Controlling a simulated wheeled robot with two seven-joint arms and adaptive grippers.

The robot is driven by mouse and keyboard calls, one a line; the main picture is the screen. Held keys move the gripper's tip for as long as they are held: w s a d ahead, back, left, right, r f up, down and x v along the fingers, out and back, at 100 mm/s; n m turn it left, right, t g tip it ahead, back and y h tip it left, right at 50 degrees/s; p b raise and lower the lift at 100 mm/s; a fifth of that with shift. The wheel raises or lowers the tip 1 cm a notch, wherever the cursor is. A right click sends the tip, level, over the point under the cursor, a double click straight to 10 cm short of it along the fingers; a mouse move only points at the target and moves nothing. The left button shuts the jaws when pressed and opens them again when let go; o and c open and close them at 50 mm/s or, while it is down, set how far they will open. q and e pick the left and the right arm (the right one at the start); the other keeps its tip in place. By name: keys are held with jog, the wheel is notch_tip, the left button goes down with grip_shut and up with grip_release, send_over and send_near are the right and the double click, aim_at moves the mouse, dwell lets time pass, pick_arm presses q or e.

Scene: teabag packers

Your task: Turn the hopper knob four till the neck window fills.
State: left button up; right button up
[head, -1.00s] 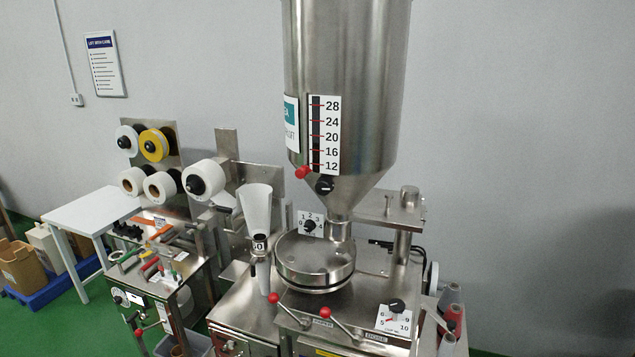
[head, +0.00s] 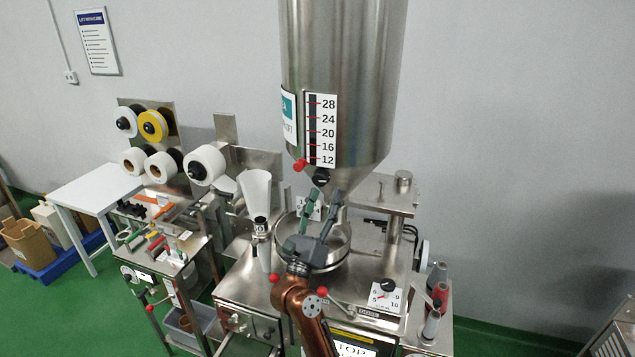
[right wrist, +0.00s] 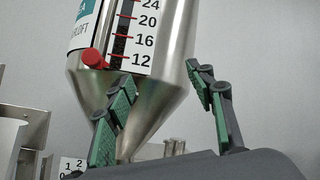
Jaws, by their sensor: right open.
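The steel hopper (head: 345,90) stands at centre, narrowing to a cone. A black knob (head: 321,178) sits on the cone, below a red knob (head: 300,165) at the bottom of the level scale. My right gripper (head: 323,194) is open and empty, its fingers spread just below the black knob and in front of the cone. In the right wrist view the open fingers (right wrist: 161,77) stand before the cone (right wrist: 150,115); the black knob is not seen there, apparently behind the left finger. The hopper neck is mostly hidden by my gripper, and I cannot make out a neck window. My left gripper is out of view.
A numbered dial plate (head: 309,208) is partly behind my gripper. Another black dial (head: 388,285) sits at the machine's front right. A white funnel (head: 256,195) stands left of the gripper, near red-ball levers. Film rolls (head: 205,165) are further left.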

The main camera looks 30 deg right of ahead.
aim_at(319, 182)
jog(key=w+m+g+y+p, duration=0.1)
jog(key=w+m+y, duration=0.1)
jog(key=w+d+m+g+y+p, duration=0.1)
jog(key=w+m+y, duration=0.1)
jog(key=w, duration=0.1)
jog(key=w+d+m+g+y+p, duration=0.1)
jog(key=w+y, duration=0.1)
jog(key=w, duration=0.1)
jog(key=shift+w+d+f+m, duration=0.15)
jog(key=shift+d+f+m, duration=0.1)
jog(key=shift+f+m, duration=0.15)
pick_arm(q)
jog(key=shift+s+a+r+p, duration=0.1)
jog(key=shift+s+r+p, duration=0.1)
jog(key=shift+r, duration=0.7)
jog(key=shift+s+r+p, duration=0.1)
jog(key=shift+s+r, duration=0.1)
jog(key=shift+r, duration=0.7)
pick_arm(e)
jog(key=shift+w+d, duration=0.4)
jog(key=shift+d, duration=0.05)
jog(key=shift+c, duration=0.6)
jog(key=c, duration=1)
jog(key=shift+c, duration=0.2)
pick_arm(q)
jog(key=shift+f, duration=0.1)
pick_arm(e)
jog(key=shift+f+y, duration=0.1)
jog(key=shift+y, duration=0.2)
